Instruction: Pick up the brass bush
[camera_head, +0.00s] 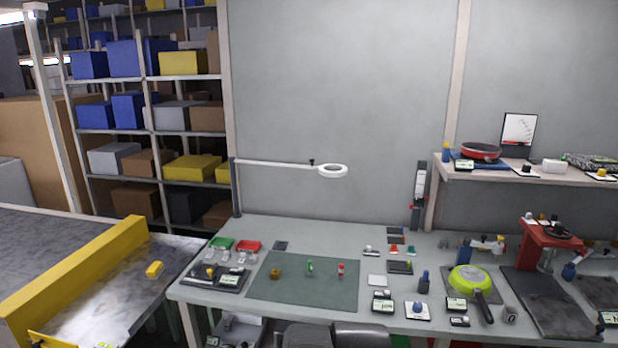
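A small brass-coloured ring-like piece, which looks like the brass bush (275,273), lies on the left part of the dark green mat (300,293) on the workbench. A small green item (309,267) and a red-and-white item (341,270) stand to its right on the same mat, apart from it. My gripper is not in view.
A dark tray (238,281) of small parts and green and red bins (248,247) are left of the mat. A green pan (468,281) is at right. Mat space around the bush is clear.

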